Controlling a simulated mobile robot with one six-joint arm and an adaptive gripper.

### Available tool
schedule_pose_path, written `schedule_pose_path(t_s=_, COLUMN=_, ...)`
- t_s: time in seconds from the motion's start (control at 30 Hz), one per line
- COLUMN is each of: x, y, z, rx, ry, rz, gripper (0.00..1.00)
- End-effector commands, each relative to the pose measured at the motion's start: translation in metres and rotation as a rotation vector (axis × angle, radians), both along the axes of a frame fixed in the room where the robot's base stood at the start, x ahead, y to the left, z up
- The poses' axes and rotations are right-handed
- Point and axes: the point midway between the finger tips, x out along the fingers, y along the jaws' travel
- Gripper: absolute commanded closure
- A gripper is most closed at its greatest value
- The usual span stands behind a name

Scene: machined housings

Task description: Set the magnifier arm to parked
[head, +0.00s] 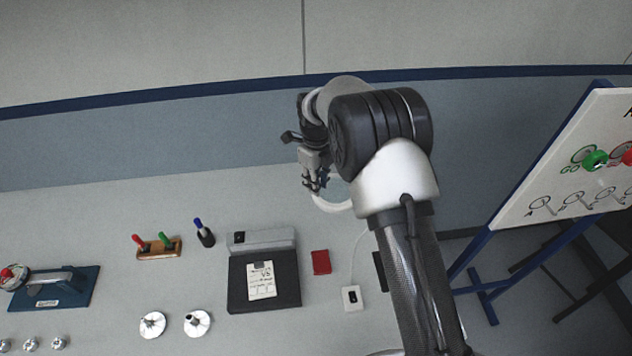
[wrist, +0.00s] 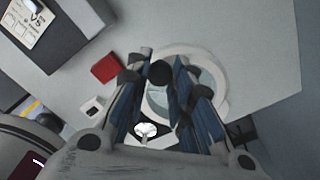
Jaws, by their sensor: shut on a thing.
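The magnifier (head: 330,206) shows in the head view as part of a white ring above the bench, mostly hidden behind my arm. In the wrist view its white ring (wrist: 217,82) and pale lens lie behind my fingers. My gripper (head: 313,184) is at the left side of the ring in the head view. In the wrist view my gripper (wrist: 160,78) is closed around a dark round knob (wrist: 160,72) that overlaps the ring. The magnifier's supporting arm and its joint are hidden, so I cannot tell its setting.
A dark box (head: 264,305) with a paper tag, a red block (head: 321,262) and a white switch box (head: 352,298) lie on the bench. A wooden marker holder (head: 159,252) and two metal discs are farther left. A board (head: 570,165) on a blue easel stands at right.

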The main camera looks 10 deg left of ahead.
Motion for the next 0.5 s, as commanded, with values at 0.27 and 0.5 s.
schedule_pose_path(t_s=0.27, x=0.0039, y=0.0013, z=0.0023, rx=0.005, ry=-0.013, rz=-0.001, gripper=0.70)
schedule_pose_path(t_s=0.5, x=0.0027, y=0.0007, z=0.0016, rx=0.004, ry=-0.009, rz=0.000, gripper=0.57)
